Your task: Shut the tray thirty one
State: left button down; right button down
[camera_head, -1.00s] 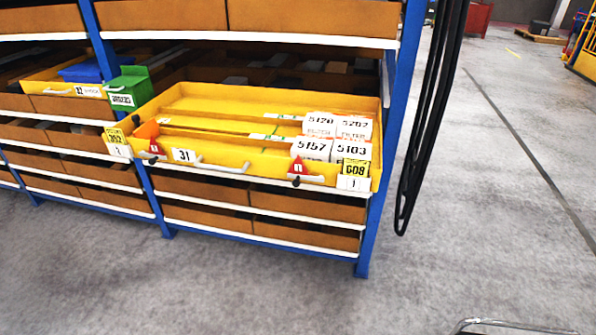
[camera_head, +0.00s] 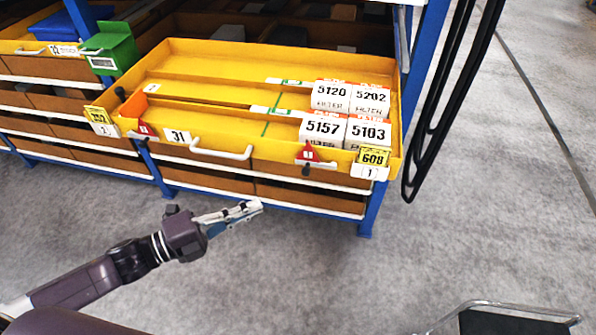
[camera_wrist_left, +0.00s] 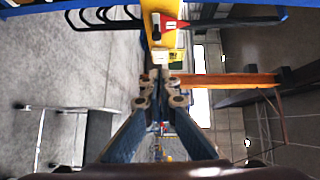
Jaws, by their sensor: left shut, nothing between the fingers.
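Tray thirty one is a wide yellow tray (camera_head: 208,134) with a "31" label and a white bar handle (camera_head: 222,152) on its front. It sticks out of the blue rack, open. White filter boxes (camera_head: 332,129) stand in its right part; the left part is mostly empty, with an orange piece at the front left corner. My left gripper (camera_head: 252,210) is shut and empty, in front of and below the tray's front, apart from it. In the left wrist view, the shut fingers (camera_wrist_left: 159,80) point toward a yellow front with a red marker. My right gripper is not in view.
A green box (camera_head: 108,46) and another yellow tray (camera_head: 30,47) with a blue bin stand at the left. Brown bins fill the shelves below. Black hanging cables (camera_head: 440,110) are right of the blue post. The grey floor in front is clear, except a dark cart (camera_head: 500,320) at bottom right.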

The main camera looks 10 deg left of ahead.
pick_arm(q)
jog(key=p, duration=0.5)
send_near(306, 173)
jog(key=s+d+x, duration=0.1)
jog(key=x, duration=0.4)
jog(key=shift+w, duration=0.7)
jog(key=shift+w, duration=0.1)
